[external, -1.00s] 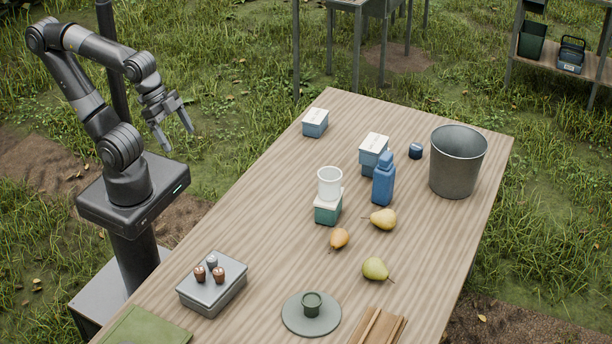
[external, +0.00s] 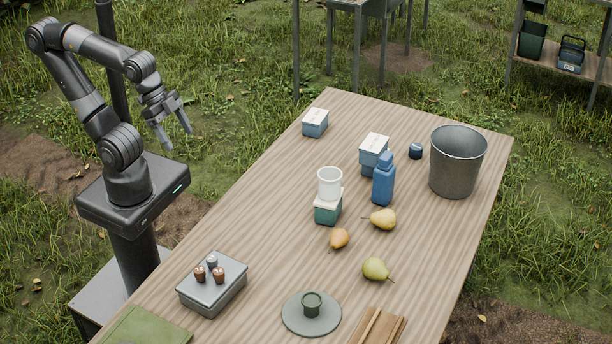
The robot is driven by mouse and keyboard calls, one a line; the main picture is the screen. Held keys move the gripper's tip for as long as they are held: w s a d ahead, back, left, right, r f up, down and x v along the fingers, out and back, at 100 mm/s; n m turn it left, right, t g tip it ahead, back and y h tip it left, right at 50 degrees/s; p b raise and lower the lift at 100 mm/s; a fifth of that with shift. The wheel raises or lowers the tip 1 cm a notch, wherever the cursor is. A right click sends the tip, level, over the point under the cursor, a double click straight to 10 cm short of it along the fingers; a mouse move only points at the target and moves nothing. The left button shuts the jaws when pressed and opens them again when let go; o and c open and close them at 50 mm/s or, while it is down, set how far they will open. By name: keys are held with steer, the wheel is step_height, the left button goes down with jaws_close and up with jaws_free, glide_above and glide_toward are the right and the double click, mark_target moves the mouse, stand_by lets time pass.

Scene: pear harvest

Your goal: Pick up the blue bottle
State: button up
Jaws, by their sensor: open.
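The blue bottle (external: 383,184) stands upright on the wooden table, right of the middle. It has a square-shouldered body and a narrower blue top. A blue box with a white lid stands close behind it. My gripper (external: 175,134) is open and empty. It hangs beyond the table's left edge, over the grass, well to the left of the bottle and apart from it.
Around the bottle are white-lidded blue boxes (external: 372,158), a white cup (external: 329,183) on a green box (external: 328,212), a metal bucket (external: 455,173), a small dark blue jar (external: 416,151) and pears (external: 383,219). The table's left-middle (external: 262,195) is clear.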

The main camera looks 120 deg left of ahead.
steer(key=w+a+r, duration=0.2)
steer(key=w+r, duration=0.1)
steer(key=w, duration=0.3)
steer(key=w+a+r, duration=0.2)
steer(key=w, duration=0.4)
steer(key=g, duration=0.1)
glide_above(386, 155)
steer(key=s, duration=0.5)
step_height(386, 155, down, 13)
steer(key=shift+m, duration=0.4)
steer(key=x, duration=0.4)
steer(key=shift+w+d+f, duration=0.1)
steer(key=shift+w+f, duration=0.2)
steer(key=shift+w+x, duration=0.15)
steer(key=shift+x, duration=1.3)
steer(key=shift+w+x, duration=0.2)
steer(key=shift+x, duration=1.25)
steer(key=shift+r, duration=0.15)
steer(key=shift+c, duration=0.5)
jaws_close()
steer(key=shift+r, duration=0.1)
